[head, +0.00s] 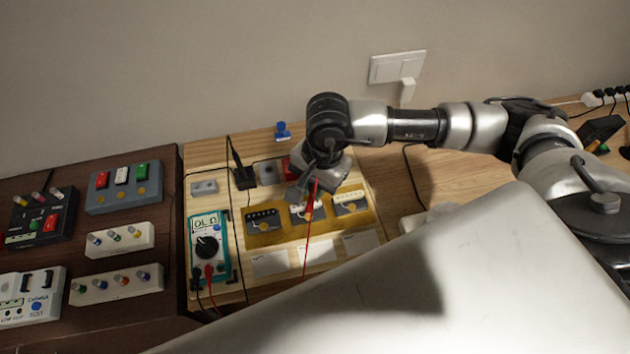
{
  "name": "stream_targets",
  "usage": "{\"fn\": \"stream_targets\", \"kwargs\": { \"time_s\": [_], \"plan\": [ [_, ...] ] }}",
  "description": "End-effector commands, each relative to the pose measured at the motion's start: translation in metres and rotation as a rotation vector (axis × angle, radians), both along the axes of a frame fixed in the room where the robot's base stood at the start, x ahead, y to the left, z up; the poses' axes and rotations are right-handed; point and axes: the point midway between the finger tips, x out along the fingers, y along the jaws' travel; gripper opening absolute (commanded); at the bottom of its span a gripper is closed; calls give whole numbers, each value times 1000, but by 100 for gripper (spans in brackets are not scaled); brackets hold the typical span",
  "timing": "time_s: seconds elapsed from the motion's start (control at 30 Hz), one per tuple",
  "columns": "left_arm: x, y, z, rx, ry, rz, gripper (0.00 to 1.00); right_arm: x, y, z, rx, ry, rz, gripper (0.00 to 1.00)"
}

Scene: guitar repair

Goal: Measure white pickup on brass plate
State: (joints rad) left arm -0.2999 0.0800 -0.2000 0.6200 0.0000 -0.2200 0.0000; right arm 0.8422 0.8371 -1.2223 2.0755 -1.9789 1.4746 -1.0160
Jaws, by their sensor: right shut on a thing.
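The brass plate (278,238) lies on the light wood board and carries three grey pieces in a row. The left piece has a black pickup (263,217). The right piece has a white pickup (349,196). The middle piece (299,213) is partly hidden behind my right gripper (309,193), and its pickup is hard to make out. The gripper is shut on a red probe (310,207) over the middle of the plate; I cannot tell whether its tip touches. A red lead hangs from it. The teal multimeter (224,248) at left reads "OL Ω". My left gripper is out of view.
White labels (271,263) lie in front of the plate. A black probe (240,172) stands behind the multimeter. Grey boxes with coloured switches (124,188) and white strips (120,240) sit on the dark wood at left. A wall socket (397,66) is behind.

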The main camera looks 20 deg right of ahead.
Motion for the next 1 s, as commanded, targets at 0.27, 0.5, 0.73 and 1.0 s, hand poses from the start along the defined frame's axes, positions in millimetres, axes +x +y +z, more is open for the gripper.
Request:
{"fn": "stream_targets", "kwargs": {
  "time_s": [0.27,0.5,0.73,1.0],
  "plan": [
    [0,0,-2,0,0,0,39,0,0,0,0,0,0,0],
    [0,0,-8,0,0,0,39,0,0,0,0,0,0,0],
    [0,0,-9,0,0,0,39,0,0,1,0,0,-1,0],
    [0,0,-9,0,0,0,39,0,0,0,0,0,0,0]
  ]
}}
